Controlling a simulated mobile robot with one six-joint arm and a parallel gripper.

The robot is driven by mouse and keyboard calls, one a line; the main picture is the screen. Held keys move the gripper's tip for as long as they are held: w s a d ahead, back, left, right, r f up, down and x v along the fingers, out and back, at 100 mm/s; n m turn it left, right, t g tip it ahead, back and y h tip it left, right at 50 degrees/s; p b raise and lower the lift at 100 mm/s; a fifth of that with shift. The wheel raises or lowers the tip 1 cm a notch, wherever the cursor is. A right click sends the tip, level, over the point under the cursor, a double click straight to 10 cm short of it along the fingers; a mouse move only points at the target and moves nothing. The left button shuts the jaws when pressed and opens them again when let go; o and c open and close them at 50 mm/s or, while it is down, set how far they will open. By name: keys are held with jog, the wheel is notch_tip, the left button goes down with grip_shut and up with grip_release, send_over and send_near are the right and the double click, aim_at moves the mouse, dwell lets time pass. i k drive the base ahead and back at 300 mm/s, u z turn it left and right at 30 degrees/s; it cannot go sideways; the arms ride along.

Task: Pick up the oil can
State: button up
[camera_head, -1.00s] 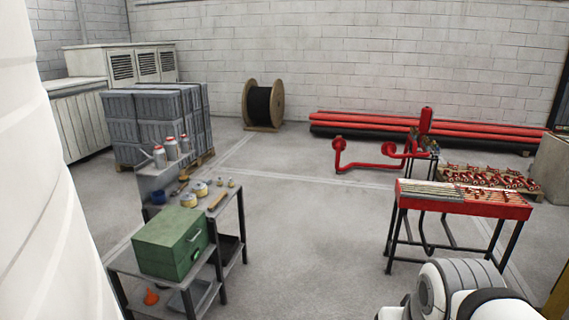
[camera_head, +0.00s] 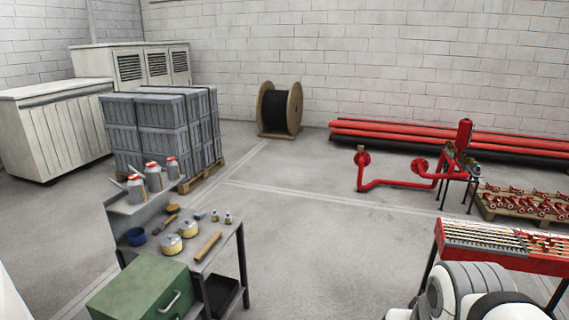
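Three silver cans with red tops stand in a row on the raised shelf of a grey workbench (camera_head: 222,262): a near can (camera_head: 136,189), a middle can (camera_head: 153,178) and a far can (camera_head: 172,168). Thin spout-like shapes show at their left, so they look like oil cans. I cannot tell which one the task names. They stand upright and nothing touches them from above. My gripper is not in view; only a white and grey part of my arm shows at the bottom right, well apart from the cans.
A red-topped table (camera_head: 500,250) is at the right. Open floor (camera_head: 310,220) lies between.

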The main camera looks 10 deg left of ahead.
aim_at(172, 170)
jog(key=i, duration=2.35)
jog(key=u, duration=2.2)
jog(key=i, duration=1)
jog(key=z, duration=0.05)
